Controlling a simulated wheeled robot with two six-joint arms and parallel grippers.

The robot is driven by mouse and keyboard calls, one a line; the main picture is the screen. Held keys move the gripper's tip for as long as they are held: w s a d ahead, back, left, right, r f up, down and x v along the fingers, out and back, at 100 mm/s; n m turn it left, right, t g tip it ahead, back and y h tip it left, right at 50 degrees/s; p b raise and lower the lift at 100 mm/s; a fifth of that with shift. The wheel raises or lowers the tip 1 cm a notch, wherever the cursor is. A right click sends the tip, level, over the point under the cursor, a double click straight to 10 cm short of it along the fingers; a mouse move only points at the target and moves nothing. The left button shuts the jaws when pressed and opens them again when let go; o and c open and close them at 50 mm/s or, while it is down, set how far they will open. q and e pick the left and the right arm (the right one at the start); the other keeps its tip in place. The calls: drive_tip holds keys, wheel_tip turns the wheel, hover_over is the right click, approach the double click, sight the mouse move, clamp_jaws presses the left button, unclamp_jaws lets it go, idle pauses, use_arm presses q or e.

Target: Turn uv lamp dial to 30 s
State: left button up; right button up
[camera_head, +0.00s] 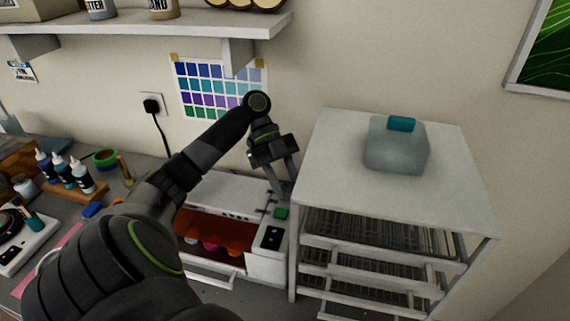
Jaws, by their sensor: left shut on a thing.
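The UV lamp (262,267) is a white box on the bench with an orange see-through front window (213,232). Its right side carries a green button (281,213) and a black panel (271,238). My left gripper (284,192) points down at the lamp's top right corner, just behind the green button. Its fingers are shut on the dial, which they hide; I cannot read the dial's setting. Several coloured pieces show dimly behind the window. My right gripper is out of view.
A white rack (463,190) with wire shelves stands close on the lamp's right, with a translucent container (396,150) on top. A shelf (140,29) hangs above. Dropper bottles (82,178) in a wooden stand (90,191) and a green tape roll (106,157) are on the left.

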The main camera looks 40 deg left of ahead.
use_arm(q)
drive_tip(key=shift+m+p, duration=0.3)
idle(0.4)
drive_tip(key=o, duration=1)
